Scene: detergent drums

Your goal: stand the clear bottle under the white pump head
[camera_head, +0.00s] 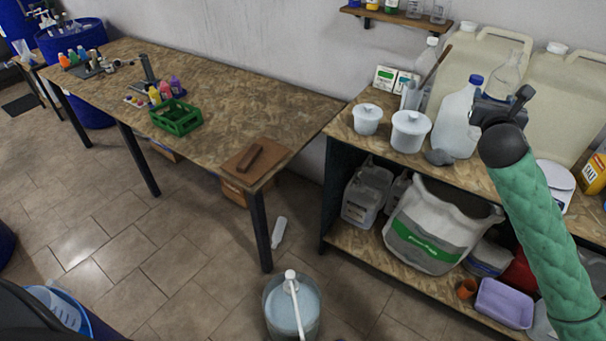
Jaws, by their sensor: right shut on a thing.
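My right arm, in a green quilted sleeve, reaches up from the lower right. Its dark gripper (492,106) is at the shelf top, shut on a clear bottle (508,70) whose upper part shows above the jaws. The bottle's lower part is hidden behind the gripper. Another white pump (43,17) stands at the blue drum at far left. My left gripper is not in view.
Large jugs (471,67), a blue-capped bottle (461,118) and white tubs (410,132) crowd round the gripper. The long workbench (255,110) holds a green crate (176,117) and a brown block (250,158). A white bottle (279,232) lies on the open tiled floor.

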